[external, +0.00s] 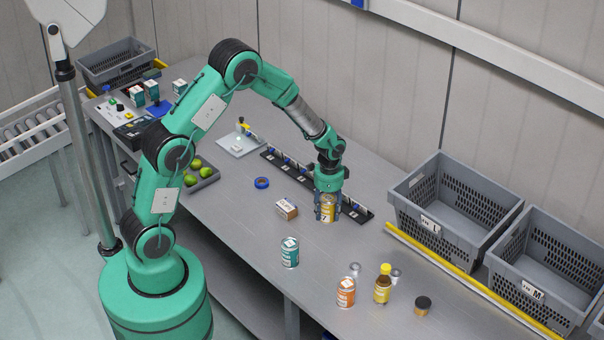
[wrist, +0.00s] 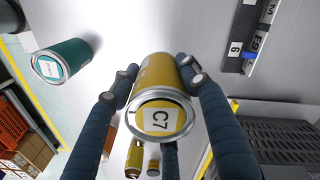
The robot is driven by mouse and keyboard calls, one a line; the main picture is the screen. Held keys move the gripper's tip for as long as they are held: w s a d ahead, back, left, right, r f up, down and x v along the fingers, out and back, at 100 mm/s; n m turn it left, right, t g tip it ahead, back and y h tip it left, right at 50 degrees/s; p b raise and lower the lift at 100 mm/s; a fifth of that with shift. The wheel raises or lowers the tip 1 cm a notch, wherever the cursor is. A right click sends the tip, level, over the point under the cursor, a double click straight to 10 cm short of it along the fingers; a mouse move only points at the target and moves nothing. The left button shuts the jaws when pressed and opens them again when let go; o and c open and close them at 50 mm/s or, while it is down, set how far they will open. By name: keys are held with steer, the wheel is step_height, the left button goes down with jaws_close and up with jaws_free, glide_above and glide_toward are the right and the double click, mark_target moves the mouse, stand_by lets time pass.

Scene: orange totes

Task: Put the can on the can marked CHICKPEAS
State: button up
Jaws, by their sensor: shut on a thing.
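My gripper (external: 328,198) is shut on a yellow can (external: 327,212) near the black rail. In the wrist view the yellow can (wrist: 158,80) sits between both fingers, its lid label reading C7. I cannot tell whether its base touches the table. A teal can (external: 290,252) stands upright to the front left of my gripper; it also shows in the wrist view (wrist: 62,62). An orange can (external: 346,293) stands upright nearer the front edge. The lettering on the teal and orange cans is too small to read, so I cannot tell which is marked CHICKPEAS.
A yellow-capped bottle (external: 383,287), small grey pieces and a dark-lidded jar (external: 423,306) stand near the orange can. A small box (external: 286,209) lies left of my gripper. The black rail (external: 357,210) runs behind it. Grey totes (external: 455,242) stand at the right.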

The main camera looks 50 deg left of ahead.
steer(key=s+r, duration=0.1)
steer(key=s, duration=0.5)
steer(key=s+r, duration=0.2)
steer(key=s, duration=0.3)
steer(key=s+a+r+p, duration=0.1)
steer(key=s, duration=0.5)
steer(key=shift+s+r, duration=0.2)
steer(key=shift+s, duration=0.15)
steer(key=s+a+p, duration=0.1)
steer(key=s, duration=1.5)
steer(key=shift+a+r, duration=0.3)
steer(key=shift+w, duration=0.2)
glide_above(290, 243)
steer(key=shift+f, duration=0.75)
steer(key=shift+f, duration=1.75)
steer(key=shift+f, duration=0.1)
